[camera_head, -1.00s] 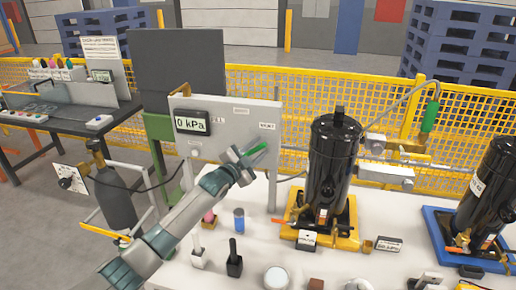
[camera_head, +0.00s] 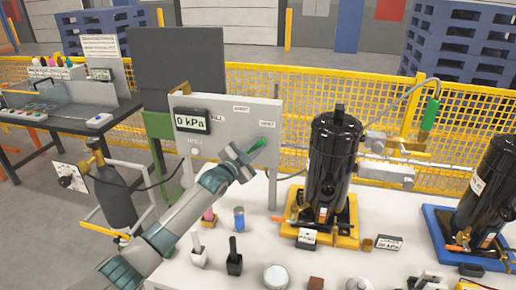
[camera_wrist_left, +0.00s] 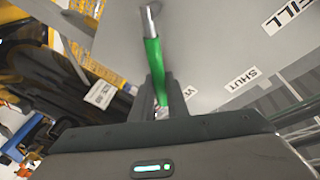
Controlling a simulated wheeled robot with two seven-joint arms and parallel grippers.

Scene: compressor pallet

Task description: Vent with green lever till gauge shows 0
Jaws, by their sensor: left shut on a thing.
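The green lever (camera_head: 258,145) is on the grey panel (camera_head: 232,112), below the VENT label. It also shows in the left wrist view (camera_wrist_left: 155,65), with its metal end near the panel. My left gripper (camera_head: 244,157) is shut on the lever; its fingers (camera_wrist_left: 160,95) lie on both sides of the green handle. My right gripper is not in view.
A black compressor (camera_head: 333,165) stands on a yellow tray (camera_head: 344,240) right of the panel. Another stands on a blue tray (camera_head: 437,225). Small items and two holders crowd the white table's front. A grey gas cylinder (camera_head: 116,200) stands at the left.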

